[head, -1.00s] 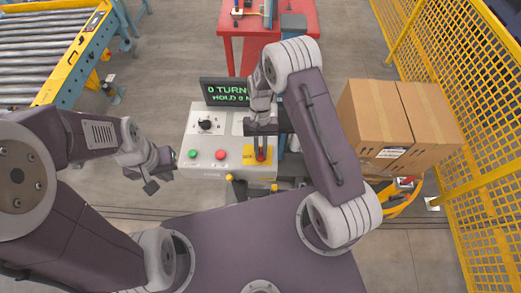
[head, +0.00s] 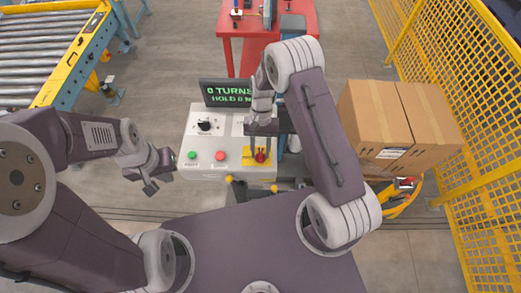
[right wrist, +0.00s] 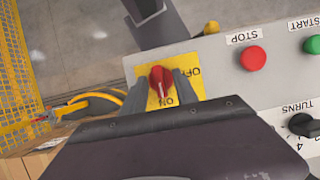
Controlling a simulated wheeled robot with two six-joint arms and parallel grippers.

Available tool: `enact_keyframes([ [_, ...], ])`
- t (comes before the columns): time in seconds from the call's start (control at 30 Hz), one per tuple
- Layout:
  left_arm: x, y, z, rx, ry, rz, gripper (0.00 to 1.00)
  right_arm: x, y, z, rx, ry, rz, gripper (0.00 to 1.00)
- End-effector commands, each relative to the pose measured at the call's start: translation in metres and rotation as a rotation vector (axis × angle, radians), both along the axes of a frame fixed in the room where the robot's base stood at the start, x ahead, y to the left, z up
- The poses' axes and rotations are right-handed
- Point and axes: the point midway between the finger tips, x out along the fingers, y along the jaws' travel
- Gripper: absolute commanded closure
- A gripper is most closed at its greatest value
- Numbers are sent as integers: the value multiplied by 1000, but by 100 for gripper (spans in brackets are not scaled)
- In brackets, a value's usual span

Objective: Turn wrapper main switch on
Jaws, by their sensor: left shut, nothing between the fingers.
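The red main switch knob (head: 261,156) sits on a yellow plate at the right front of the grey control panel (head: 207,171). In the right wrist view, the knob (right wrist: 162,82) shows a white mark near the ON lettering; OFF is at its right. My right gripper (head: 260,153) is over the knob, one finger on each side. In the right wrist view, the right gripper (right wrist: 160,90) looks open, with narrow gaps beside the knob. My left gripper (head: 151,188) is shut and empty, left of the panel.
A green button (head: 192,155), a red STOP button (head: 219,156) and a black turns dial (head: 204,125) are on the panel. A display (head: 226,93) stands behind it. Cardboard boxes (head: 375,115) and a yellow fence (head: 440,70) are to the right.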

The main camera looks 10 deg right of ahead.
Motion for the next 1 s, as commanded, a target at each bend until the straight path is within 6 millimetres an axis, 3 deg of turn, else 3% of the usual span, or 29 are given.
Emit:
enact_keyframes([
  [0.23, 0, 0, -7, 0, 0, 0, 100, 5, -1, 8, 1, -2, 1, 65],
  [0.5, 0, 0, -27, 0, 0, 0, 100, 27, -8, 62, 0, -4, 1, 65],
  [0.63, 0, 0, -29, 0, 0, 0, 100, 32, -10, 78, 0, -1, 0, 65],
  [1.0, 0, 0, -29, 0, 0, 0, 100, 33, -11, 84, 0, 2, 0, 65],
])
